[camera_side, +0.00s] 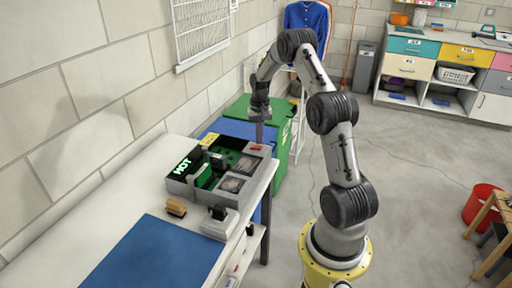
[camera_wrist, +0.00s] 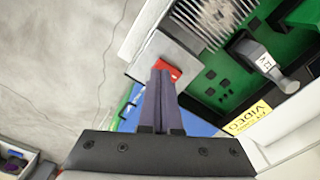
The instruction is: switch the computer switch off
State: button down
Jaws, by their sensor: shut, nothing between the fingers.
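The open computer case (camera_side: 222,205) is a grey box with green circuit boards inside, standing on the white workbench. A small red switch (camera_side: 256,147) is on its far right corner. In the wrist view the red switch (camera_wrist: 171,70) sits on a grey part of the case, just beyond my fingertips and partly hidden by them. My gripper (camera_side: 260,141) points down by that corner, with its dark fingers shut together and empty. In the wrist view the fingertips (camera_wrist: 160,72) overlap the switch's left edge; I cannot tell whether they touch it.
A yellow label (camera_wrist: 249,118) reading VIDEO and a grey lever-like part (camera_wrist: 265,62) are inside the case. A white box with a black top (camera_side: 219,225), a brown brush (camera_side: 176,207) and a blue mat (camera_side: 150,255) lie nearer. Green bins (camera_side: 283,150) stand behind the bench.

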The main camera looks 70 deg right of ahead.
aim_at(259, 147)
jog(key=shift+f, duration=1)
dwell(0.4)
jog(key=shift+r, duration=3.6)
